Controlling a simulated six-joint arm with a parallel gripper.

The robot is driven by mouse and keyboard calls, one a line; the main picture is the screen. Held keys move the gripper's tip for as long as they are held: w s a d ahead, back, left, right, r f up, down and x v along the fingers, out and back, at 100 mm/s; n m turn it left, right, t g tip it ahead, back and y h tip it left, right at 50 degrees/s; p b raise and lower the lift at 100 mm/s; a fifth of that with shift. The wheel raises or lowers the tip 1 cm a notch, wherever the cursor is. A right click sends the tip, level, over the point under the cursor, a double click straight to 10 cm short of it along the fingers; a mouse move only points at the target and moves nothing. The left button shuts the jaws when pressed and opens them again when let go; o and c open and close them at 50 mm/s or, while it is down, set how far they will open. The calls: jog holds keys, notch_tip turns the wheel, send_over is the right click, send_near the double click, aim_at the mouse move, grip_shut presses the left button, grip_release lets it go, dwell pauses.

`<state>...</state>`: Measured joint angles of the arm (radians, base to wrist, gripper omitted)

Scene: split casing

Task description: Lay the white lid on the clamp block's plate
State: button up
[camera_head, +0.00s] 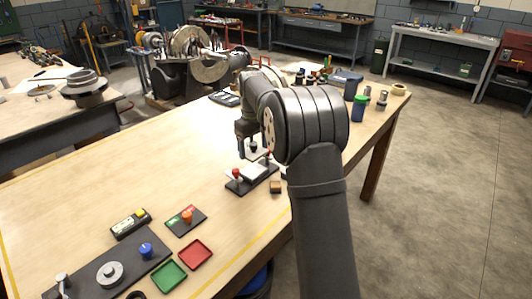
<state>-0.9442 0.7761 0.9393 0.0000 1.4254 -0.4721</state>
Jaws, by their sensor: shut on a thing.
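The clamp block (241,188) is a dark base with red-knobbed posts at its two ends, on the wooden bench near the middle of the view. A pale plate (254,172) shows on top of it between the posts. My gripper (250,151) points down just behind and above the block. It is shut on a small pale piece, which looks like the white lid (252,154). The arm covers part of this area, and the picture is too small to tell whether the lid touches the plate.
A small wooden-and-dark block (275,187) lies right of the clamp block. The bench left of the block is clear.

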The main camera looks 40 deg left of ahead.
jog(key=shift+a+f, duration=0.2)
jog(key=shift+a, duration=0.2)
send_over(253, 170)
jog(key=shift+f, duration=2.45)
jog(key=shift+f, duration=0.8)
jog(key=o, duration=1.3)
jog(key=shift+o, duration=0.3)
jog(key=shift+r, duration=3.55)
jog(key=shift+f, duration=0.15)
